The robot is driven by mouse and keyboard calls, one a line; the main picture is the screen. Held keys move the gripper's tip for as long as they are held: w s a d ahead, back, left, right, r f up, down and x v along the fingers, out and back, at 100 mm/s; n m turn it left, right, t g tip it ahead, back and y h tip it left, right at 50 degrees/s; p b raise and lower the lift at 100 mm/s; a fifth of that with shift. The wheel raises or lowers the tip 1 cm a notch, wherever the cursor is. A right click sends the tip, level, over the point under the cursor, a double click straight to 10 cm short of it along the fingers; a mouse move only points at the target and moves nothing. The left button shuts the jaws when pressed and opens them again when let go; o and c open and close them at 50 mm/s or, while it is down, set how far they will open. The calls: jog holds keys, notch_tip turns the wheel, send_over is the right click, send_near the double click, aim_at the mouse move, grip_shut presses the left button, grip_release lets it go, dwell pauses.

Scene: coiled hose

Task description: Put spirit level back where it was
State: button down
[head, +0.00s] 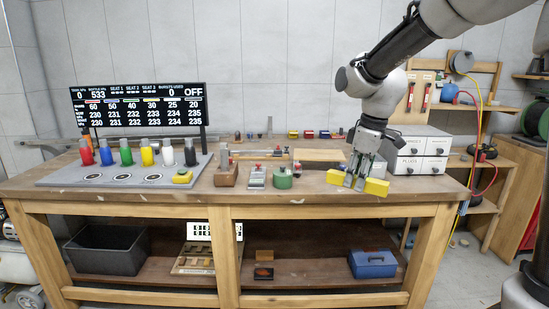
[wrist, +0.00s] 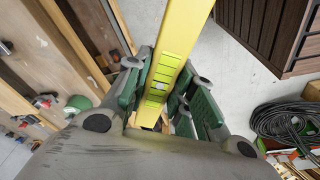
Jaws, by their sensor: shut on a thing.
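The spirit level is a yellow bar (head: 377,187) at the right front edge of the workbench top (head: 130,190). My gripper (head: 356,182) comes down from above and is shut across its middle, with yellow showing on both sides of the fingers. In the wrist view my gripper (wrist: 160,95) has its green-padded fingers on either side of the spirit level (wrist: 183,25), whose green-yellow vial area shows between them. Whether the level touches the bench top or hangs just above it, I cannot tell.
A green round pot (head: 283,179), a wooden block (head: 226,176) and small tools stand left of the gripper. White drawers (head: 424,150) stand behind right. A board with coloured bottles (head: 126,153) fills the left. A dark coiled hose (wrist: 290,122) lies right in the wrist view.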

aim_at(355, 180)
jog(key=w+d+f+m+h, duration=0.2)
jog(key=w+d+f+m, duration=0.3)
jog(key=w+f+m, duration=0.6)
jog(key=s+d+f, duration=0.3)
jog(key=s+f, duration=0.4)
jog(key=f, duration=0.6)
jog(key=shift+t, duration=0.4)
